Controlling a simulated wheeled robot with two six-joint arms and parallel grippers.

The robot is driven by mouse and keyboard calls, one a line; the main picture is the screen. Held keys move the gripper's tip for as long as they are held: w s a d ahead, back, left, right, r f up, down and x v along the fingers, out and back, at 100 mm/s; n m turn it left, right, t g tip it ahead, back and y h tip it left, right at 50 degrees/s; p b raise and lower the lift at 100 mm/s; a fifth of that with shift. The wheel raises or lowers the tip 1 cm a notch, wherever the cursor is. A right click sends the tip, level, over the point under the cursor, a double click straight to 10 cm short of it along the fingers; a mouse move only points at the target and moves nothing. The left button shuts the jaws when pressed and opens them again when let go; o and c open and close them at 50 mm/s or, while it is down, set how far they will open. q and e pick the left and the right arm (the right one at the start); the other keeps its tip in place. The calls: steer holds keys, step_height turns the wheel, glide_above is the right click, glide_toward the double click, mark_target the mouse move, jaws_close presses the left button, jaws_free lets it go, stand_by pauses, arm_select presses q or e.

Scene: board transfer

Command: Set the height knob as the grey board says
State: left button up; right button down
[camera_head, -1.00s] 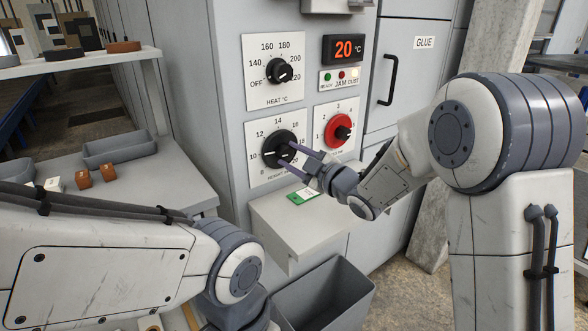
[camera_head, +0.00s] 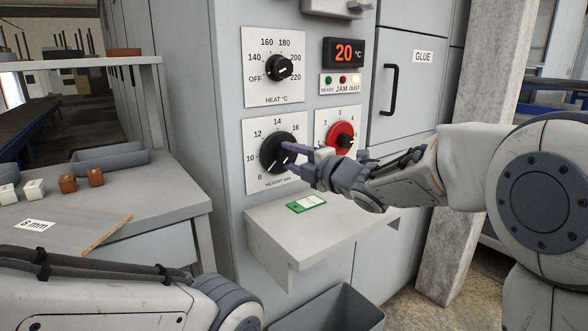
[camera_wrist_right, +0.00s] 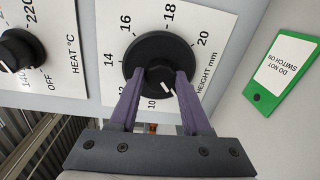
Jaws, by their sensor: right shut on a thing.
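The black height knob (camera_head: 276,152) is on the machine's front, inside a white scale plate marked in mm. My right gripper (camera_head: 287,158) is shut on it from the right. In the right wrist view, the two purple fingers (camera_wrist_right: 158,92) clasp the grip of the knob (camera_wrist_right: 148,52). A short white mark shows low on the knob there, towards the low end of the scale; its exact reading is hard to tell. The grey board (camera_head: 90,226) lies on the table at left, with a white label (camera_head: 35,225) reading "8 mm". My left gripper is out of view; its arm crosses the bottom left.
A black heat knob (camera_head: 279,68) is above and a red knob (camera_head: 341,136) close at right. A display (camera_head: 344,50) reads 20 °C. A green-edged card (camera_head: 306,203) lies on the shelf (camera_head: 330,225) below. Small white and brown blocks (camera_head: 67,183) stand behind the board.

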steer(key=shift+n+b, duration=0.35)
steer(key=shift+n, duration=0.05)
steer(key=shift+r, duration=0.1)
steer(key=shift+c, duration=1.8)
jaws_free()
steer(key=shift+d, duration=0.1)
steer(key=p+v, duration=0.1)
steer(key=v, duration=0.9)
steer(key=shift+s, duration=0.15)
